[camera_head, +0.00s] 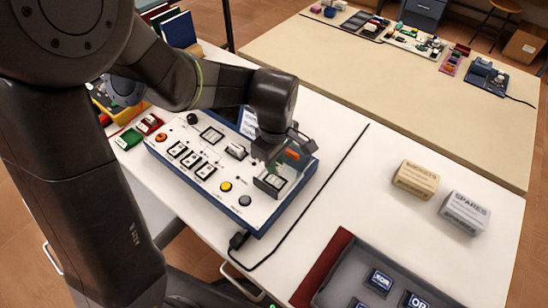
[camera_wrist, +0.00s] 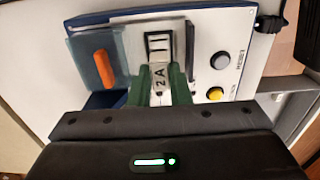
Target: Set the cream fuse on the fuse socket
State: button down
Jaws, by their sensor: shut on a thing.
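My gripper (camera_head: 268,162) is low over the right end of the white control panel (camera_head: 222,172). In the wrist view, its green fingers (camera_wrist: 160,88) are shut on the cream fuse (camera_wrist: 158,76), which is marked 2A. The black-framed fuse socket (camera_wrist: 159,44) shows just beyond the fuse on a white plate. The socket also shows in the head view (camera_head: 271,182), right under the gripper. I cannot tell whether the fuse touches the socket. The gripper hides the fuse in the head view.
An orange lever (camera_wrist: 104,68) stands close beside the fingers. Yellow (camera_head: 226,186) and grey (camera_head: 245,200) buttons are on the panel. A black cable (camera_head: 300,208) runs over the table. Two boxes, one tan (camera_head: 415,180) and one grey (camera_head: 464,213), stand right. A grey tray (camera_head: 345,262) is in front.

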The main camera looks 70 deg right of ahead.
aim_at(275, 181)
jog(key=shift+f+b, duration=1.2)
jog(key=shift+f, duration=0.8)
jog(key=shift+f+b, duration=0.4)
jog(key=shift+f, duration=0.2)
jog(key=c, duration=1.6)
grip_release()
jog(key=shift+r+p, duration=4.3)
jog(key=shift+r, duration=1.3)
jog(key=shift+f, duration=0.15)
